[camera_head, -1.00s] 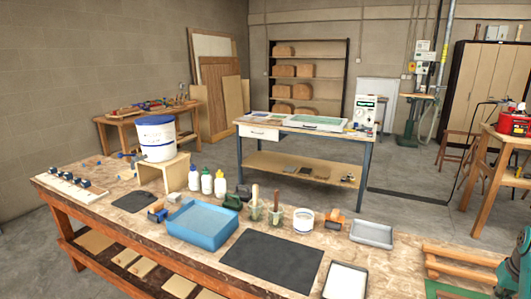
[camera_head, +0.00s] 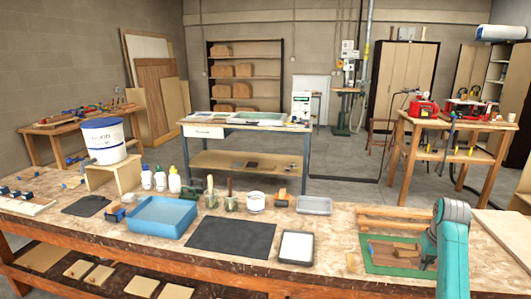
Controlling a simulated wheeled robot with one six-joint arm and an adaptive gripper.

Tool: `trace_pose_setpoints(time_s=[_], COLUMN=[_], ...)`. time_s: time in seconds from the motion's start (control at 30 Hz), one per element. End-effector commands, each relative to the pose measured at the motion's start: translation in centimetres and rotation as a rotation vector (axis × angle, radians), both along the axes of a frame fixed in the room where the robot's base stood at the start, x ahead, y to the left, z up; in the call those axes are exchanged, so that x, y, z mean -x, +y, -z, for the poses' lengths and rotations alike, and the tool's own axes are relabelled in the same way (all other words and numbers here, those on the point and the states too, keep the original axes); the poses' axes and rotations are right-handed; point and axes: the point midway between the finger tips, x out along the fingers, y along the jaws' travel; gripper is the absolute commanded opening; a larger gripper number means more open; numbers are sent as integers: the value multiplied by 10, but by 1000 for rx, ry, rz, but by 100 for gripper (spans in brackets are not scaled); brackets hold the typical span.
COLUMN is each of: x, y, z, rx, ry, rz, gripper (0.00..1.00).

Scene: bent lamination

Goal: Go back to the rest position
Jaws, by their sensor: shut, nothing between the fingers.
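A teal and grey part of my arm stands at the right front of the head view, over the near edge of the workbench (camera_head: 340,226). No fingers of my gripper show, so my gripper is not in view.
A blue tray (camera_head: 160,218), a dark mat (camera_head: 232,237), a white-filled tray (camera_head: 296,247), bottles (camera_head: 160,180) and a bucket on a stand (camera_head: 104,140) occupy the bench. A second table (camera_head: 242,162) stands behind.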

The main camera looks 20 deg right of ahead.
Motion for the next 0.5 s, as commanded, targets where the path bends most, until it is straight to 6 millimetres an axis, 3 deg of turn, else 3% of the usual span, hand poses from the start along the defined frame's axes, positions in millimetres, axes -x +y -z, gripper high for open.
trace_pose_setpoints(time_s=[0.17,0.5], x=[-2,-9], y=[6,30], z=[9,48], rx=[5,32], ry=[-5,-37], rz=[-5,-24], gripper=[0,0])
